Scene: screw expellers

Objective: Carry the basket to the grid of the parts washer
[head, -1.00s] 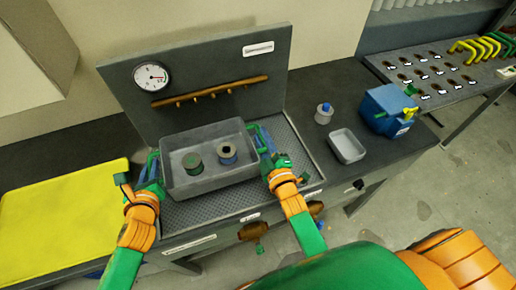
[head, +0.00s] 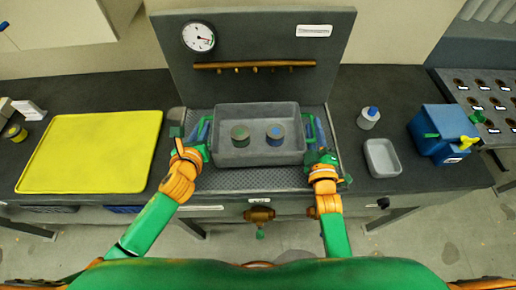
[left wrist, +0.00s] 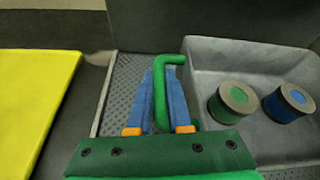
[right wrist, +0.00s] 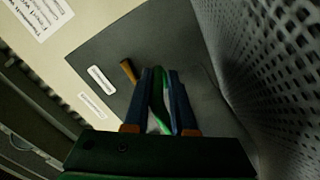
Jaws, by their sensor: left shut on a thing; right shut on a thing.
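The grey basket (head: 256,156) is over the perforated grid (head: 272,178) of the parts washer (head: 268,80) and looks level. I cannot tell whether it touches the grid. Inside it stand a green-ringed part (head: 240,136) and a blue-ringed part (head: 275,135), both upright. My left gripper (head: 204,134) is shut on the basket's left green handle (left wrist: 176,60), with its blue fingers on either side. My right gripper (head: 315,134) is at the basket's right side, shut on a green handle (right wrist: 160,90). The grid's middle is hidden under the basket.
A yellow mat (head: 90,150) lies at the left of the bench. A gauge (head: 198,37) and brown bar (head: 255,66) are on the back panel. At the right stand a bottle (head: 368,118), a small grey tray (head: 383,157) and a blue box (head: 438,135).

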